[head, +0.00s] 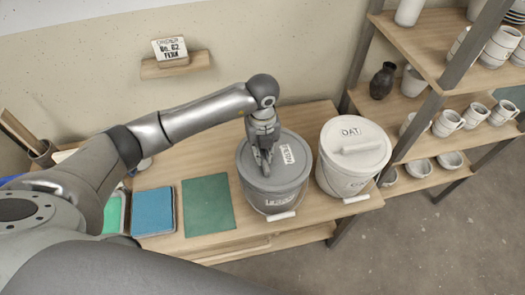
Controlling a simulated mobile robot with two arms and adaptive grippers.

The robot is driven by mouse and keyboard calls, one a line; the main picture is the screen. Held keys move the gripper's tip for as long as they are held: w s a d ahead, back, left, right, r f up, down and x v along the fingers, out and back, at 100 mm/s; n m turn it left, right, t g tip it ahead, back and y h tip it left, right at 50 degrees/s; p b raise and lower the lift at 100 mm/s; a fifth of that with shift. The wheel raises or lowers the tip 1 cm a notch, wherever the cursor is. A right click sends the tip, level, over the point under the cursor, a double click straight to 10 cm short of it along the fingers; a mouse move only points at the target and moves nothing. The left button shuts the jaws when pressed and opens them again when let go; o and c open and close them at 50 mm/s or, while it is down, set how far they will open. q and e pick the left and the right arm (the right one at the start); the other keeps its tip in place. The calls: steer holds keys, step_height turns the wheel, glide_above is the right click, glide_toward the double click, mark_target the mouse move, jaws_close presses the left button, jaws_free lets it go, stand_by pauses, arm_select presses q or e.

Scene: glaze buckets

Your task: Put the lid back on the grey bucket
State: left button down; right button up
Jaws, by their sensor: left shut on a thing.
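The grey bucket (276,200) stands on the wooden bench, with a label and a pale handle grip on its front. Its grey lid (292,172), with a white label near the right edge, is over the bucket's mouth and looks level. I cannot tell from this angle whether it is fully seated. My left gripper (265,165) points down over the lid and is shut on it near its middle, at a part the fingers hide. My right gripper is out of view.
A cream bucket (342,176) with its lid on, marked OAT, stands close to the right. A shelf (428,172) of cups and bowls stands at right. A sign (170,50) sits on a wall ledge.

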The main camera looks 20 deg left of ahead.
arm_select(q)
steer(key=c, duration=0.9)
jaws_free()
steer(key=shift+c, duration=0.2)
steer(key=shift+r, duration=0.1)
steer(key=shift+r+p, duration=2.45)
steer(key=shift+r, duration=0.95)
jaws_close()
